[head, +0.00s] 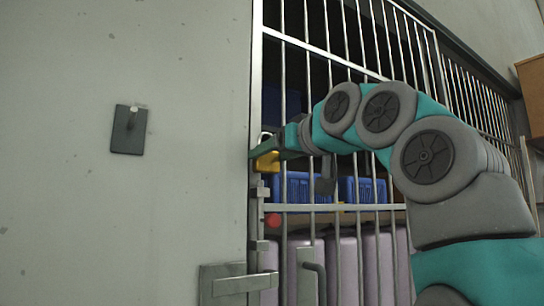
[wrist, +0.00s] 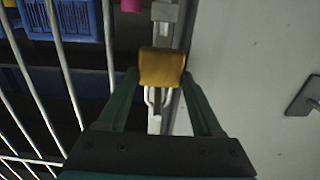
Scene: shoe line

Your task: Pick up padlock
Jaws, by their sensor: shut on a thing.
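The padlock has a brass-yellow body (head: 267,162) and a silver shackle, and is upright at the edge of the barred gate, beside the grey wall. In the wrist view the padlock (wrist: 162,68) is between the two dark green fingers of my gripper (wrist: 161,76). My gripper (head: 262,150) is shut on the padlock body in the head view too, partly covering it. The shackle shows below the body in the wrist view, in front of the metal latch post (wrist: 166,20). I cannot tell whether the shackle is still through the latch.
The barred gate (head: 323,209) stands in front of blue crates (head: 300,188) and pale purple containers (head: 342,265). A grey wall (head: 190,200) with a dark switch plate (head: 128,142) is on the left. A handle (head: 238,285) sits low near the gate edge.

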